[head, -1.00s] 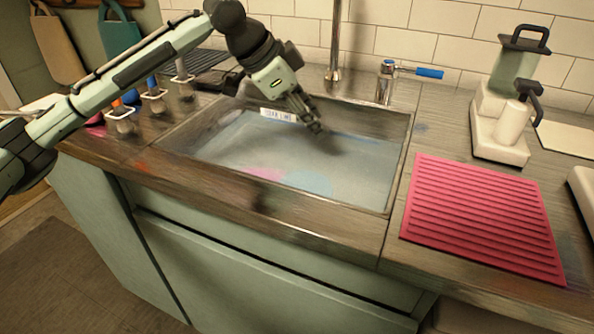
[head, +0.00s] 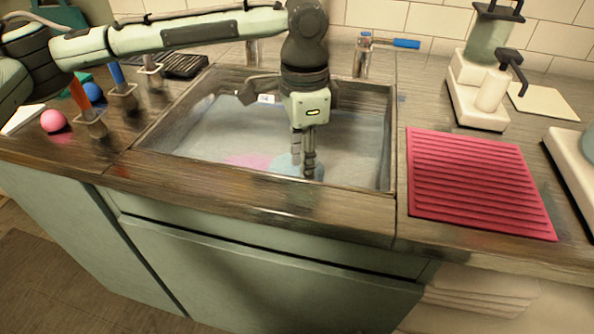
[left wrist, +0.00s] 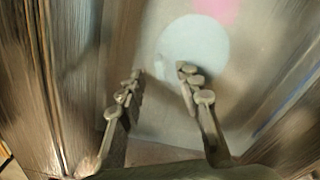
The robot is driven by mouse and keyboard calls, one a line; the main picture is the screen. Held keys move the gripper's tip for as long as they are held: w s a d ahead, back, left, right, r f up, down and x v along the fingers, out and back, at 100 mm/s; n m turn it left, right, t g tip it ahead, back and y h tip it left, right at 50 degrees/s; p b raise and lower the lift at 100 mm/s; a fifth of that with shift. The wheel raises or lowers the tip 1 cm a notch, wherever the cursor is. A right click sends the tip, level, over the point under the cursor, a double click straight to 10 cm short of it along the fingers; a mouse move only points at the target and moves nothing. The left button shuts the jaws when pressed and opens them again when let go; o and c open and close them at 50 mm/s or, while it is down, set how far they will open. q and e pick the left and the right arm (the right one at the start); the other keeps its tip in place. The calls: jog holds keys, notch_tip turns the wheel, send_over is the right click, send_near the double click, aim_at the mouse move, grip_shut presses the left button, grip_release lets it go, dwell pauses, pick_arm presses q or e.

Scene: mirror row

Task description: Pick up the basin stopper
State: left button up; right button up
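My left gripper (head: 303,172) points down into the sunken basin (head: 207,130), over its front part. I cannot tell whether either is the basin stopper; no other stopper is clear. My right gripper is out of view.
A blue-handled tap (head: 385,43) stands behind. Brushes in holders (head: 122,98) and a pink ball (head: 53,121) are on the left.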

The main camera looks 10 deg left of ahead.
pick_arm(q)
jog(key=shift+f, duration=1.55)
jog(key=shift+c, duration=0.3)
grip_shut()
